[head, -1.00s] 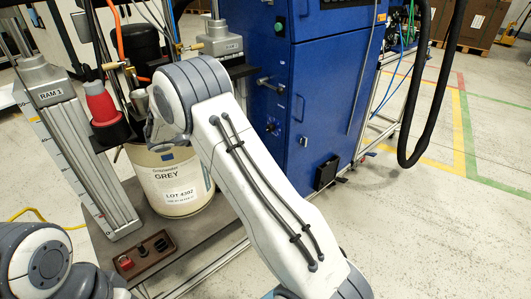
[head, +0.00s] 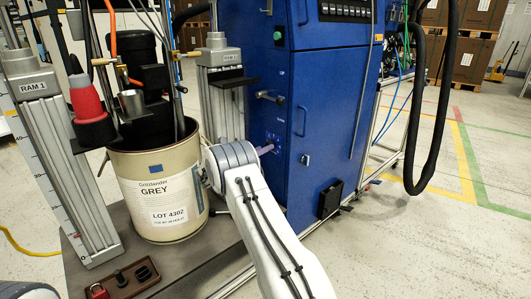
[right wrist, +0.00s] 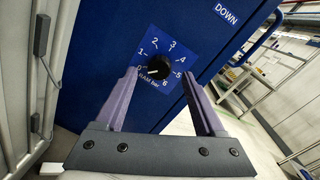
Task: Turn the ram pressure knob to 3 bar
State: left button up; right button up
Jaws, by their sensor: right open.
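The ram pressure knob (right wrist: 158,67) is a round black knob on a blue dial plate (right wrist: 172,43) marked 0 to 6, with the words RAM bar. Its white mark points to the lower left, close to 0. My right gripper (right wrist: 158,74) is open, with its purple fingers on either side of the knob in the picture; I cannot tell whether they touch it. In the head view a purple finger of the right gripper (head: 265,150) shows at the blue cabinet front, and my arm hides most of the rest. My left gripper is out of view.
The blue cabinet (head: 340,110) has a door handle (head: 304,122) and a lever (head: 269,96) near the dial. A drum labelled GREY (head: 160,195) and the RAM 1 column (head: 62,160) stand to the left. A black hose (head: 424,130) hangs at right.

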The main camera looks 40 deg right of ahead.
jog(key=shift+w+d, duration=0.2)
jog(key=shift+d, duration=1.15)
grip_shut()
jog(key=shift+b, duration=0.3)
